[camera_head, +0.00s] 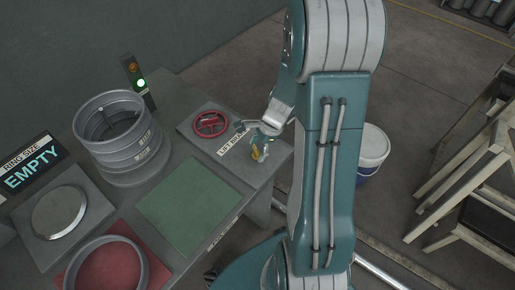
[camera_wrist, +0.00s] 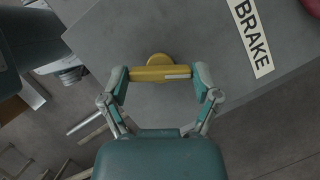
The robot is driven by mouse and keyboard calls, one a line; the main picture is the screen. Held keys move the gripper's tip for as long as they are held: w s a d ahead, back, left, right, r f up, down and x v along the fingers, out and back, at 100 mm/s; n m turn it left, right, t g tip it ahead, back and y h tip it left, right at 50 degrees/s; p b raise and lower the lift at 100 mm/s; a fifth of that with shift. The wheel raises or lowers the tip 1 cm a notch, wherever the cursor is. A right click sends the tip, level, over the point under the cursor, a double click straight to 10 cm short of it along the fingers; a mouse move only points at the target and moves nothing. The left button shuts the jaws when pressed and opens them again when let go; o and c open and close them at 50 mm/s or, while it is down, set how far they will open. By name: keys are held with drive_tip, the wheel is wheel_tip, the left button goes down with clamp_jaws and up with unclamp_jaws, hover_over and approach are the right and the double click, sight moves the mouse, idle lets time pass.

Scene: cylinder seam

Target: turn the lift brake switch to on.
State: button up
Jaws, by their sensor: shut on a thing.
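The lift brake switch is a yellow handle on a round yellow base, on the grey panel at the table's right corner. In the wrist view the yellow switch (camera_wrist: 160,73) lies between my two fingertips, with a pale mark on its right part. My gripper (camera_wrist: 160,78) is shut on it, one finger at each end of the handle. In the head view my gripper (camera_head: 264,140) reaches down to the switch (camera_head: 259,151), which is partly hidden by the fingers. The brake label (camera_wrist: 251,38) lies beside it; in the head view my gripper covers its end.
A red handwheel (camera_head: 211,124) stands on the same panel, left of the switch. A stack of grey rings (camera_head: 124,140), a lit green lamp (camera_head: 141,84), a green mat (camera_head: 188,205) and an "EMPTY" display (camera_head: 31,166) are further left. A white bucket (camera_head: 372,150) stands on the floor.

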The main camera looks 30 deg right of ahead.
drive_tip(key=n+g, duration=0.1)
drive_tip(key=n, duration=0.2)
drive_tip(key=n+g, duration=0.1)
drive_tip(key=n, duration=0.3)
drive_tip(key=shift+w+g, duration=0.2)
drive_tip(key=shift+g, duration=0.2)
drive_tip(key=n+g+h, duration=0.1)
drive_tip(key=n, duration=0.3)
drive_tip(key=shift+n, duration=0.4)
drive_tip(key=shift+w+r+n+g+h, duration=0.1)
drive_tip(key=shift+n+g+h, duration=0.5)
drive_tip(key=shift+n, duration=1)
drive_tip(key=o, duration=1)
drive_tip(key=shift+c, duration=0.2)
